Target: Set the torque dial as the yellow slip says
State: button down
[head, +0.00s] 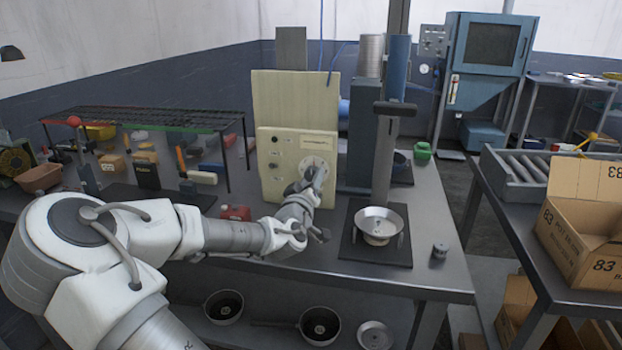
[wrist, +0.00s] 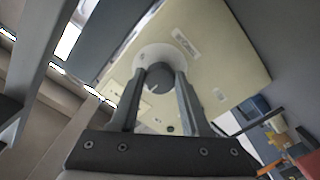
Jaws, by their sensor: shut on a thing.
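The torque dial is a dark round knob (wrist: 160,77) on a white disc (wrist: 150,57) on the cream control panel (wrist: 225,50). My gripper (wrist: 162,82) has one finger on each side of the knob and is shut on it. A pale line shows on the knob's face, but I cannot read its setting. In the head view, my gripper (head: 316,178) reaches the right part of the panel (head: 271,150) and hides most of the knob. I cannot make out the yellow slip or any writing on it.
Two dark knobs (head: 274,166) with small labels sit on the panel's left side. A press (head: 383,150) with a metal bowl (head: 378,225) stands to the right. A red block (head: 235,213) lies on the bench near my arm. A wire rack (head: 140,118) stands at left.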

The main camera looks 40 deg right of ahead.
dwell(0.4)
jog(key=shift+c, duration=1.9)
grip_release()
jog(key=shift+s+a, duration=0.1)
